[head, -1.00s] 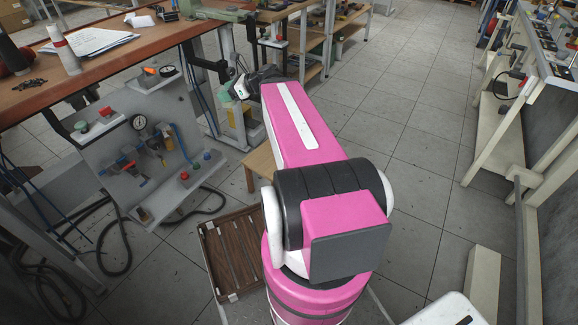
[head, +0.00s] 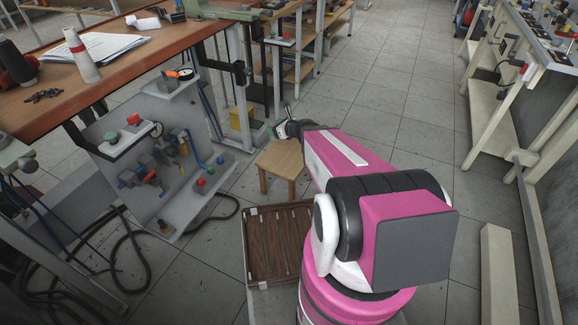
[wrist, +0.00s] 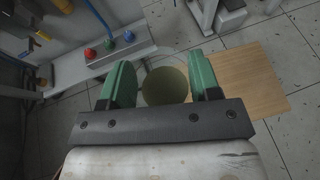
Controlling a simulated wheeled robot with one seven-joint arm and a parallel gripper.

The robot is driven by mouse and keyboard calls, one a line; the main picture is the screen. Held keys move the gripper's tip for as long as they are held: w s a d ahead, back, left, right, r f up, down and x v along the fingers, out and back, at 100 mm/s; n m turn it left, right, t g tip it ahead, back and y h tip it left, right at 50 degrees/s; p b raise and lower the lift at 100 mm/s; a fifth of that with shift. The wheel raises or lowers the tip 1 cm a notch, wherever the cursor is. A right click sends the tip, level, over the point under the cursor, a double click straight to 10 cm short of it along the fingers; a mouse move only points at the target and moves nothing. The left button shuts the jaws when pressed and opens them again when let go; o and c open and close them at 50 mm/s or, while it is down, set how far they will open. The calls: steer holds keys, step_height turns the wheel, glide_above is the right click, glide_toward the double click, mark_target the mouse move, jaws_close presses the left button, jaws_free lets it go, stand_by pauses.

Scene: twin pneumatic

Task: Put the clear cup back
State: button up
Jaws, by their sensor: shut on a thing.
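My gripper (wrist: 166,90) shows in the wrist view with two green fingers. They are closed on the sides of the clear cup (wrist: 165,84), a round see-through thing with an olive-yellow disc showing in it. In the head view my gripper (head: 273,131) is small and far off, at the end of my pink arm, by the back left of a low wooden stool (head: 283,160). I cannot make out the cup there. In the wrist view the stool top (wrist: 248,82) lies below and to the right of the fingers.
A grey panel (head: 120,135) with pneumatic fittings stands left of the stool, under a brown workbench (head: 120,65). Black hoses (head: 115,262) coil at the left.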

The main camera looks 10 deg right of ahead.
step_height(320, 180, down, 13)
steer(key=s+a+m+t+h, duration=0.1)
steer(key=s+a+m, duration=0.1)
steer(key=w+d+f, duration=0.2)
steer(key=d, duration=0.1)
steer(key=w+d+f, duration=0.2)
steer(key=w, duration=0.1)
steer(key=w+d+f, duration=0.2)
steer(key=d+f, duration=0.1)
steer(key=shift+w+d+f, duration=0.1)
steer(key=shift+w+d, duration=0.15)
steer(key=shift+d, duration=0.1)
steer(key=shift+f, duration=1.95)
steer(key=shift+f, duration=0.15)
steer(key=o, duration=1.1)
steer(key=shift+c, duration=0.2)
